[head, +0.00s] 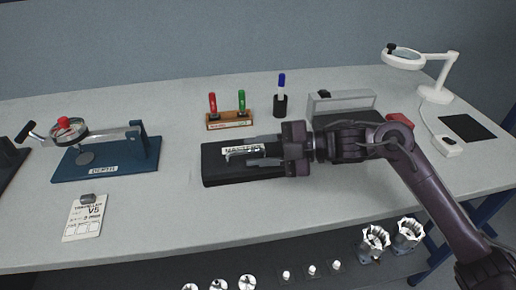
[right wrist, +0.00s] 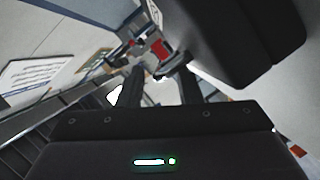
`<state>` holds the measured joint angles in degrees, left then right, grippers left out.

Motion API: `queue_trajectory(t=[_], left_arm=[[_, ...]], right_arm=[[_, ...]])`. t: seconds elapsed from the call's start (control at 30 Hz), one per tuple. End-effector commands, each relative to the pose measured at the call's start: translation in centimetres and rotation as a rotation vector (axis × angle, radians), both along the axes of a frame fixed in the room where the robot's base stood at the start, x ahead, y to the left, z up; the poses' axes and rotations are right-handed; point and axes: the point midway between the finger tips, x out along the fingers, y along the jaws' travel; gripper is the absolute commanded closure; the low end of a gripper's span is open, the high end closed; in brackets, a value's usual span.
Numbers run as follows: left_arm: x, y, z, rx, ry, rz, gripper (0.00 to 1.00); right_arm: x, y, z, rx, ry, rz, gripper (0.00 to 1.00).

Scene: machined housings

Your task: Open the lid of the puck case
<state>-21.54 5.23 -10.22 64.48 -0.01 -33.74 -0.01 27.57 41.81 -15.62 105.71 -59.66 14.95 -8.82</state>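A large dark block (right wrist: 230,35), probably the case, fills the upper right there. I cannot tell whether the fingers touch it. My left gripper is not in view.
A blue gauge stand (head: 104,162) and a paper card (head: 84,218) are at the left. A wooden holder (head: 228,121) and pen cup (head: 280,105) stand behind the case. A grey-edged box (head: 342,104) sits behind my right arm. A magnifier lamp (head: 434,92) stands far right.

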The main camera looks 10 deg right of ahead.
Motion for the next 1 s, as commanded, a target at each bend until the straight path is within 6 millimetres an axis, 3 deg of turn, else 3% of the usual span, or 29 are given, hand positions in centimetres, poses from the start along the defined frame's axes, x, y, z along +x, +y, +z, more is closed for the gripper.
queue_trajectory(t=[0.27, 0.5, 0.93, 1.0], left_arm=[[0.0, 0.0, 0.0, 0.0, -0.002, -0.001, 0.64], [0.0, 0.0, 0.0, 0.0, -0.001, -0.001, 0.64], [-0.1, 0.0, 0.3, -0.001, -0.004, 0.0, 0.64], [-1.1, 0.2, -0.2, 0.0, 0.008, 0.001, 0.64]], right_arm=[[0.1, 0.2, -0.1, -0.001, 0.0, -0.002, 0.68], [0.1, 0.1, -0.1, 0.0, 0.0, -0.002, 1.0], [0.2, 0.2, 0.3, -0.001, 0.01, -0.002, 1.0], [0.3, 0.2, 0.5, 0.0, 0.025, -0.003, 1.0]])
